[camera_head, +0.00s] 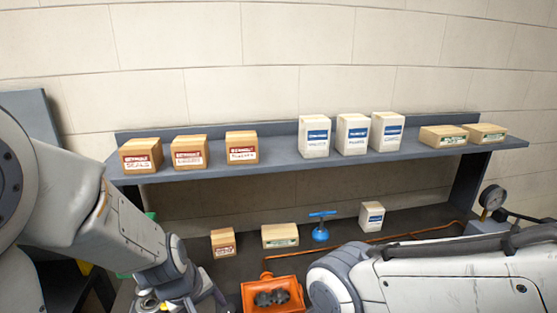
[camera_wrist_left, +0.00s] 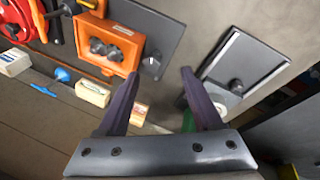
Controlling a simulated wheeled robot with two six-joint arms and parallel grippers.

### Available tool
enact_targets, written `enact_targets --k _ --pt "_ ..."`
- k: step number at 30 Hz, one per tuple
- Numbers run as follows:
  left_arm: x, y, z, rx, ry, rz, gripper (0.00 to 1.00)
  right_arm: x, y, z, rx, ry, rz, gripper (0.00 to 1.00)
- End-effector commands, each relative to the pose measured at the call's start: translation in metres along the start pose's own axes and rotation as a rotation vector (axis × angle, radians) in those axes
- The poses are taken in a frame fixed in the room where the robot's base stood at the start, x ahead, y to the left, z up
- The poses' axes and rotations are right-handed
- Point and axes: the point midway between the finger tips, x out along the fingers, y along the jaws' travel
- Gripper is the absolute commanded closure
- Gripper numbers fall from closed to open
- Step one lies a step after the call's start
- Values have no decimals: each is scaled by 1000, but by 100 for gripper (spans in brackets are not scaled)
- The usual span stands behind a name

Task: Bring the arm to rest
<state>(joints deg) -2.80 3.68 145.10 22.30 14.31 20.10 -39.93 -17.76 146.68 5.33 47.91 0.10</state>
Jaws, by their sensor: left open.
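My left arm (camera_head: 125,235) comes in from the left in the head view and bends down toward the bottom edge, where its gripper is mostly out of sight. In the left wrist view my left gripper (camera_wrist_left: 160,75) is open, with two dark fingers apart and nothing between them. My right arm (camera_head: 450,275) lies across the lower right of the head view. Its gripper is not in view.
A grey shelf (camera_head: 280,166) carries several boxes. Below it stand a brown box (camera_head: 222,242), a tan box (camera_head: 280,236), a white box (camera_head: 371,216) and a blue valve handle (camera_head: 321,233). An orange housing (camera_head: 273,283) sits low in the middle, between my arms.

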Motion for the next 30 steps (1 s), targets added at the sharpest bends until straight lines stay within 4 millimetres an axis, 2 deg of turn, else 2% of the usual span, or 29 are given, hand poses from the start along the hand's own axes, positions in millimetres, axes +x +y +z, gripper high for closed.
enact_targets --k 3,11,15,22,30 --pt "-6 -15 1 249 -8 -42 33 0 0 0 0 0 0 0" --pt "-16 -42 2 709 -42 -133 33 2 0 0 0 0 0 0" --pt "-17 -24 34 794 -84 -106 33 12 1 1 0 0 0 0" --pt "-25 -5 91 967 -167 -70 33 26 2 2 0 0 0 0" --pt "-45 -7 170 1216 -292 -31 33 46 3 2 -1 0 0 0"
